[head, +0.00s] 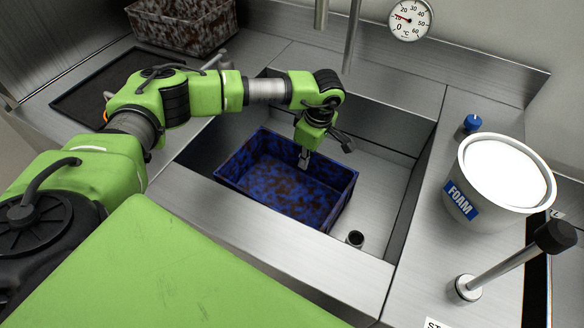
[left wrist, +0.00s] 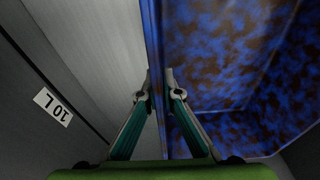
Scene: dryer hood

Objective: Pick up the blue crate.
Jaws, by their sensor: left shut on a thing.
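The blue crate (head: 262,168), open-topped and mottled with brown stains, is inside the steel sink basin (head: 385,175). My left gripper (head: 303,160) reaches down to the crate's far rim. In the left wrist view the crate's wall (left wrist: 215,50) runs between the two fingers of the left gripper (left wrist: 161,85), one on each side, and the gripper is shut on it. Whether the crate's bottom touches the basin floor cannot be told. My right gripper is not in view.
A white FOAM tub (head: 500,180) and a small blue-topped item (head: 472,123) stand on the right ledge, with a black-knobbed lever (head: 510,262) nearer. A brown mottled crate (head: 182,25) stands at the back left. A metal pipe (head: 351,35) hangs above the basin. A gauge (head: 409,19) is behind.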

